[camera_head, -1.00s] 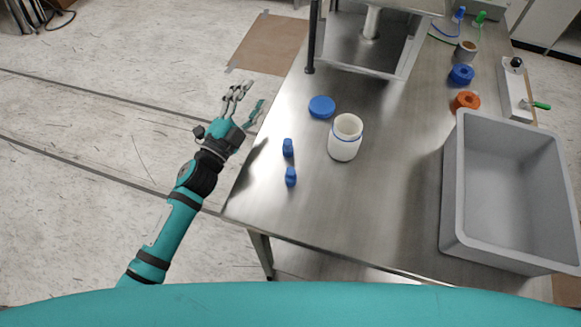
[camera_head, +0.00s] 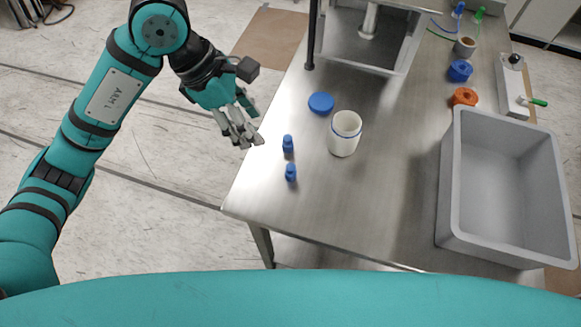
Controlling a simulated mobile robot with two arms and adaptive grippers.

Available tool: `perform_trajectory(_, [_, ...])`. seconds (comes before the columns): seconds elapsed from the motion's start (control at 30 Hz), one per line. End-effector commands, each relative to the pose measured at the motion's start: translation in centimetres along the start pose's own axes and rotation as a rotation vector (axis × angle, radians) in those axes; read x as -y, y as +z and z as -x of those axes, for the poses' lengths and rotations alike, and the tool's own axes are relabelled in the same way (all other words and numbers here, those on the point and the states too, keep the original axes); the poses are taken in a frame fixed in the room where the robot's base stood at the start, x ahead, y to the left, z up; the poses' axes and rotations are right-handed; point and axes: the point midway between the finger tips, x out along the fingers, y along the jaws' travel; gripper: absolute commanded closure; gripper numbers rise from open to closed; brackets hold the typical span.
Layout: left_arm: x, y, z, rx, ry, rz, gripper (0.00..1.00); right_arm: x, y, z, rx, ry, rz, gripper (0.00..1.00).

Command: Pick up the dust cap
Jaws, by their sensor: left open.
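Two small blue knob-like caps stand on the steel table near its left edge: a rear one (camera_head: 288,145) and a front one (camera_head: 291,173). A flat round blue lid (camera_head: 321,103) lies behind them. I cannot tell which of these is the dust cap. A white jar (camera_head: 345,134) with a blue ring and an open top stands to the right of them. My left gripper (camera_head: 242,128) is open and empty. It hangs at the table's left edge, left of the caps and apart from them, fingers pointing down and right. My right gripper is out of view.
A large grey bin (camera_head: 447,190) stands on the right of the steel table (camera_head: 370,215). A steel chamber (camera_head: 372,50) with a black post is at the back. Blue (camera_head: 460,71) and orange (camera_head: 464,97) ring parts sit at back right. The front middle is clear.

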Motion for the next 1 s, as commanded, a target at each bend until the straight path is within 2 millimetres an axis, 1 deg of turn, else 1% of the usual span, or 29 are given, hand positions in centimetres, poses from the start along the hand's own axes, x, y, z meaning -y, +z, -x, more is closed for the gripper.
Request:
perform_trajectory(0.17, [0.2, 0.0, -3.1, -0.003, -0.009, 0.002, 0.50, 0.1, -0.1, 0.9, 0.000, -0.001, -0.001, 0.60])
perform_trajectory(0.4, [0.3, 0.1, -8.4, -0.001, -0.010, 0.004, 0.50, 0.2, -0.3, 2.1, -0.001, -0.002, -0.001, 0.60])
perform_trajectory(0.5, [0.2, 0.1, -10.1, 0.000, -0.008, 0.003, 0.50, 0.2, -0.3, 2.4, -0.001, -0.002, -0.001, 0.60])
perform_trajectory(0.6, [0.2, 0.1, -11.2, 0.000, -0.006, 0.003, 0.50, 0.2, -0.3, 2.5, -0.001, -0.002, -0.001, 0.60])
perform_trajectory(0.73, [0.2, 0.1, -11.9, 0.000, -0.005, 0.001, 0.50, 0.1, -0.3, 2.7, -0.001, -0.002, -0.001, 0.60])
perform_trajectory(0.83, [0.4, 0.4, -12.8, 0.001, -0.009, 0.003, 0.50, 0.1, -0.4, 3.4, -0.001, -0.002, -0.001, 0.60])
perform_trajectory(0.97, [0.7, 0.8, -14.8, 0.001, -0.010, 0.003, 0.50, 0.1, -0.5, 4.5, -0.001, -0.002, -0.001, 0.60])
perform_trajectory(1.0, [0.6, 0.7, -15.5, 0.001, -0.009, 0.004, 0.50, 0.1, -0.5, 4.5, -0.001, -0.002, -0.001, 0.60])
